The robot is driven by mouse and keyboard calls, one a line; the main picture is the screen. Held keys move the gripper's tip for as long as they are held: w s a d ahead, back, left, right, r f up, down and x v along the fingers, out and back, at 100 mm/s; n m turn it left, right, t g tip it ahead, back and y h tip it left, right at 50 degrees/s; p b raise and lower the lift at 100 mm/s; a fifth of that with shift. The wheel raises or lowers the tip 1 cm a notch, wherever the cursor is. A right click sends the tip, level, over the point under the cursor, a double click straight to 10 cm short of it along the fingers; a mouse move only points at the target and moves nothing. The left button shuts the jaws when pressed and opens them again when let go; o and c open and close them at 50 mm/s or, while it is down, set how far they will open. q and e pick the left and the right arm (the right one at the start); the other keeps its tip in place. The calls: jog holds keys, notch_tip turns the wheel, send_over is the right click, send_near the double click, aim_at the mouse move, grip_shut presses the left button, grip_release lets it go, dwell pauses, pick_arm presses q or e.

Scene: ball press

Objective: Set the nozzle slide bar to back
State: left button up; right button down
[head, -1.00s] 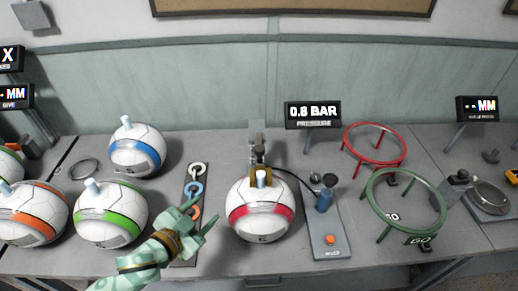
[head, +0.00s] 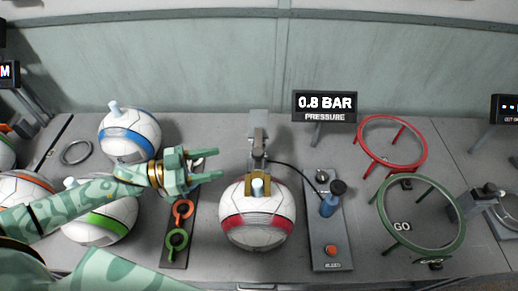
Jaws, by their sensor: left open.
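The nozzle slide bar is probably part of the grey metal fixture (head: 258,135) behind the red-banded ball (head: 256,230). A brass yoke (head: 263,179) at its front end sits around the pale plug on top of that ball. My left gripper (head: 214,164) is open and empty, left of the fixture, with its fingers pointing right toward it but apart from it. It is above the dark strip of coloured rings (head: 177,240) and hides part of it. My right gripper is not in view.
A pressure display (head: 324,105) reads 0.8 BAR. A pump panel (head: 329,235) with a hose stands right of the red-banded ball. Red (head: 424,160) and green (head: 462,235) ring stands are farther right. Blue-banded (head: 115,125) and green-banded (head: 105,228) balls lie at left, partly behind my arm.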

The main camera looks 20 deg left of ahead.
aim_at(258, 151)
pick_arm(q)
jog(key=x, duration=1.1)
jog(key=shift+w+d, duration=0.1)
jog(key=shift+w, duration=0.2)
jog(key=shift+w+d, duration=0.15)
jog(key=shift+d, duration=0.25)
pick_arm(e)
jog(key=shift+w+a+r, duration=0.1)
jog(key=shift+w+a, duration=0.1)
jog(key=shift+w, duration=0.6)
